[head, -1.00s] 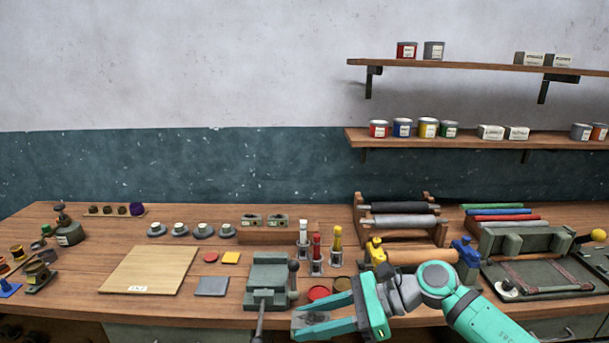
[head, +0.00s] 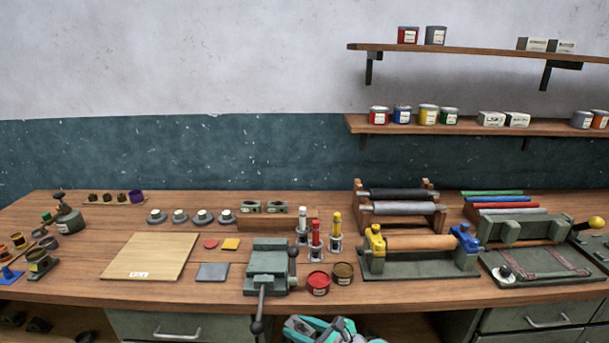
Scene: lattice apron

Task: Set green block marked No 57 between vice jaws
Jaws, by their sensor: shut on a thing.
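The vice (head: 268,258) is grey-green and stands at the front edge of the bench, its handle hanging over the edge. I cannot make out anything set between its jaws. Only a teal part of my gripper and wrist (head: 318,330) shows at the bottom edge, below and right of the vice. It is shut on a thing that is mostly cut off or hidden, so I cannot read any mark. Two grey-green blocks with pale labels, a left one (head: 249,207) and a right one (head: 277,208), sit on a wooden stand behind the vice. Their numbers are too small to read.
A red tin (head: 318,284) and a brown tin (head: 343,273) stand right of the vice, with upright tubes (head: 316,236) behind. A grey plate (head: 212,272) and a pale board (head: 150,257) lie to its left. A roller stand (head: 418,262) is further right.

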